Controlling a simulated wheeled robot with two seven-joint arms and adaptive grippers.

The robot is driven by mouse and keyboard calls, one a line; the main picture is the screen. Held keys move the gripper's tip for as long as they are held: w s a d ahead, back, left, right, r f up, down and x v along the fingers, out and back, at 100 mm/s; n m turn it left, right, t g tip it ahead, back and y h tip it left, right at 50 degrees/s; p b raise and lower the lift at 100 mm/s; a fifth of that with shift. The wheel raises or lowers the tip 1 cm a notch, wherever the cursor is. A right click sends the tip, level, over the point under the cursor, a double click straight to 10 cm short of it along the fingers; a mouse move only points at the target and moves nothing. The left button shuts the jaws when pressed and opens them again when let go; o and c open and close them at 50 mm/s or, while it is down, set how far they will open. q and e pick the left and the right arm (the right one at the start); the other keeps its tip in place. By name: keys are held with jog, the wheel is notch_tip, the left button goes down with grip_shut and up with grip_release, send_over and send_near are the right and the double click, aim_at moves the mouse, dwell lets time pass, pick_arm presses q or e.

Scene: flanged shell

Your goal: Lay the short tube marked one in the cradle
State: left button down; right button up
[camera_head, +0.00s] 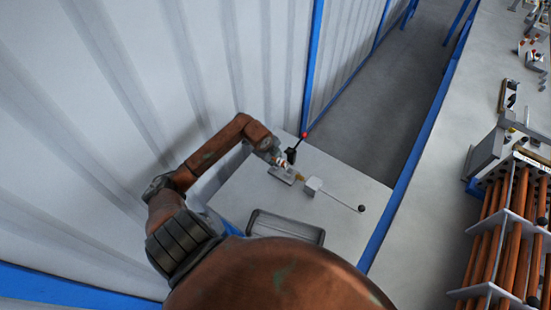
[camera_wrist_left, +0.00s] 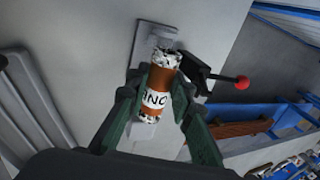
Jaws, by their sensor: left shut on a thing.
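My left gripper (camera_wrist_left: 160,88) is shut on a short copper-brown tube (camera_wrist_left: 158,103) with speckled ends. The tube's white label shows dark letters that seem to read ONE, upside down. In the head view the left gripper (camera_head: 281,162) is over a small light grey plate (camera_head: 283,176) on the table. The same plate (camera_wrist_left: 148,40) shows behind the tube in the left wrist view. It seems to be the base of the cradle; the tube and fingers hide most of it. I cannot tell whether the tube touches it. My right gripper is not in view.
A black lever with a red knob (camera_head: 304,135) stands close beside the gripper. A pale block (camera_head: 313,186) has a rod ending in a black ball (camera_head: 362,208). A grey tray (camera_head: 285,228) lies nearer. A corrugated wall (camera_head: 210,70) rises behind the arm.

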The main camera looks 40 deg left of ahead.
pick_arm(q)
jog(key=b+x, duration=0.2)
jog(key=x, duration=0.1)
jog(key=shift+w+d+f, duration=0.1)
jog(key=shift+f, duration=0.15)
jog(key=b+x, duration=0.2)
jog(key=x, duration=0.1)
jog(key=shift+b+x, duration=1.1)
jog(key=shift+x, duration=0.55)
jog(key=shift+w, duration=0.1)
jog(key=c, duration=1.6)
grip_release()
